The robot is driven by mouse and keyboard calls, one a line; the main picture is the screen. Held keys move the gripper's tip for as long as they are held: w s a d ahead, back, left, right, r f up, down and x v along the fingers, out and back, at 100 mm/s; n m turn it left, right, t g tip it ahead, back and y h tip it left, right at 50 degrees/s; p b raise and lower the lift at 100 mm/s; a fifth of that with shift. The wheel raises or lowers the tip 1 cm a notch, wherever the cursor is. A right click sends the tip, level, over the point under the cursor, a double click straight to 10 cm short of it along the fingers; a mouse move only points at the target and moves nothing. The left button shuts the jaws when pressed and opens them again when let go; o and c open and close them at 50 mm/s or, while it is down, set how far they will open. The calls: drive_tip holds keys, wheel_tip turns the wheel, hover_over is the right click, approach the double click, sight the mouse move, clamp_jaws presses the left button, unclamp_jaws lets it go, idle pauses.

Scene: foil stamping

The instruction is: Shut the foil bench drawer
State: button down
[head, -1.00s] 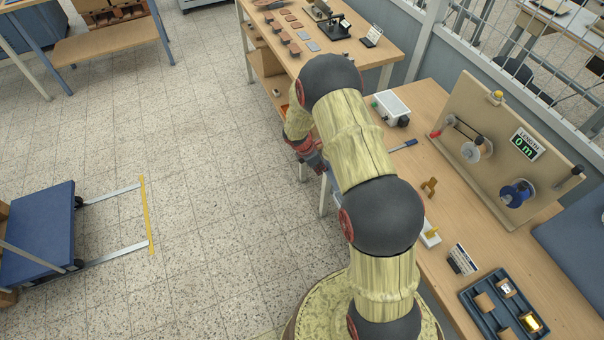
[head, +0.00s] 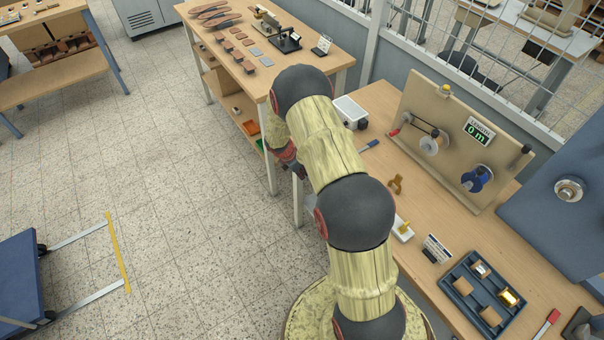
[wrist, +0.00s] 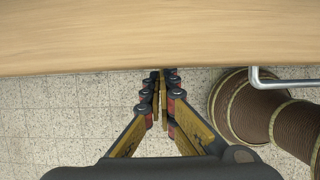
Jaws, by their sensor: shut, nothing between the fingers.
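The foil bench (head: 405,150) stands on the right in the head view. Its drawer front is hidden behind my arm there. In the wrist view a pale wooden surface (wrist: 150,35) fills the top, with a grey metal bar handle (wrist: 282,82) jutting from its edge at the right. I cannot tell whether this wood is the bench top or the drawer. My gripper (wrist: 162,78) is shut and empty, its fingertips at the edge of the wood, left of the handle. In the head view my gripper is mostly hidden behind my arm, by the bench's near left corner.
The bench carries a foil winder board (head: 460,140), a white box (head: 350,110) and a blue compartment tray (head: 482,295). Another wooden table (head: 235,60) with leather pieces stands behind. A blue trolley (head: 18,275) is at lower left. The tiled floor between is clear.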

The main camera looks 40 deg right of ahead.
drive_tip(key=a+r+p, duration=0.1)
drive_tip(key=a+r, duration=0.6)
drive_tip(key=r, duration=0.2)
drive_tip(key=shift+w+a, duration=0.2)
drive_tip(key=shift+a, duration=0.2)
drive_tip(key=shift+r, duration=0.1)
